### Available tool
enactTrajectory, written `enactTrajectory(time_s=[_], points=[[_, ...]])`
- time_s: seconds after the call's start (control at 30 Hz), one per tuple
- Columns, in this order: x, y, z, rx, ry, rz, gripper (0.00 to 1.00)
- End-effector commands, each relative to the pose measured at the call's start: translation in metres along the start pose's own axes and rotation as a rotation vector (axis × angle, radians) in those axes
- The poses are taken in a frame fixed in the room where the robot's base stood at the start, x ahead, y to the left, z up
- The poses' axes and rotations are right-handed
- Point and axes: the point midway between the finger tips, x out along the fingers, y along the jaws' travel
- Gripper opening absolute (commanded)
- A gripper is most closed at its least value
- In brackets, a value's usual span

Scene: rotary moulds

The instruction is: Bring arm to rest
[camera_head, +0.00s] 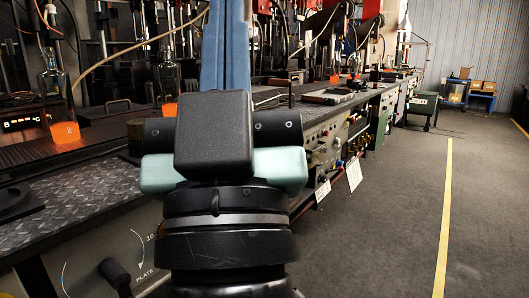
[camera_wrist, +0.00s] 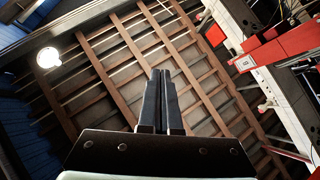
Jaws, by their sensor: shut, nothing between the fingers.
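My arm stands raised in front of the machine line in the head view, seen from behind its wrist. In the wrist view my gripper (camera_wrist: 161,76) shows two dark fingers side by side, shut with nothing between them. They point up toward the roof beams and touch no object. In the head view the fingers are hidden behind my own wrist housing.
A long metal-topped bench (camera_head: 65,195) runs along the left, with orange-based glass bottles (camera_head: 55,95) on it. White tags (camera_head: 354,174) hang from its front. The grey floor (camera_head: 390,220) to the right is clear, with a yellow line (camera_head: 445,205). A blue cart (camera_head: 482,98) stands far back.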

Motion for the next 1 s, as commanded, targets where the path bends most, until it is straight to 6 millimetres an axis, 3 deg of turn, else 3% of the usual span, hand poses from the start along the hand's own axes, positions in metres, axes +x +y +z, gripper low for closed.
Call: enactTrajectory(time_s=[0.1,0.2,1.0], points=[[-0.007,0.034,-0.032,0.010,-0.046,0.073,0.00],[0.025,0.030,-0.051,0.018,-0.053,0.060,0.00],[0.209,0.042,-0.205,0.019,-0.054,0.055,0.00]])
